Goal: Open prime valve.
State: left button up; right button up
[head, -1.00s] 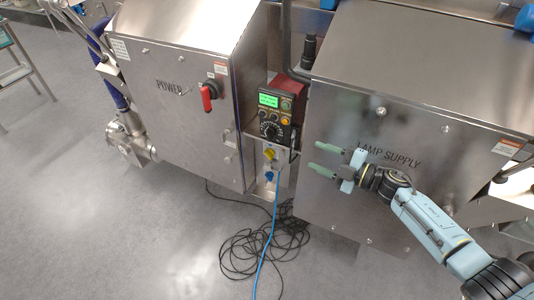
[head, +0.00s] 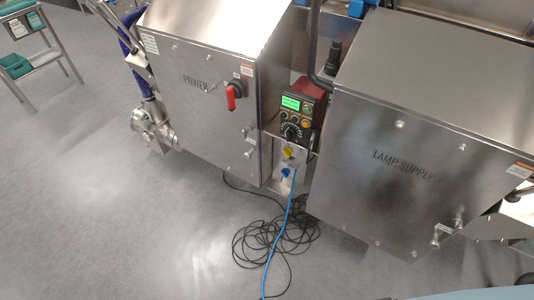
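No part is legibly marked as the prime valve, so I cannot tell which it is. A small control panel (head: 297,115) with a green screen and a black dial sits between two steel cabinets. Below it are a yellow knob or plug (head: 288,150) and a blue fitting (head: 285,174); their exact kind is too small to tell. A steel pump-like fitting (head: 153,130) with a blue hose (head: 141,72) stands at the left of the power cabinet. Only a light-blue piece of my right arm shows at the bottom right edge. Neither gripper is in view.
The power cabinet (head: 190,110) has a red rotary switch (head: 236,94). The lamp supply cabinet (head: 370,185) stands to the right. Black cable coils (head: 265,245) and a blue cable (head: 277,232) lie on the floor. A trolley (head: 50,65) stands far left. The left floor is clear.

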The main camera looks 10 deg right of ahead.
aim_at(287, 151)
jog(key=i, duration=1)
jog(key=z, duration=1.3)
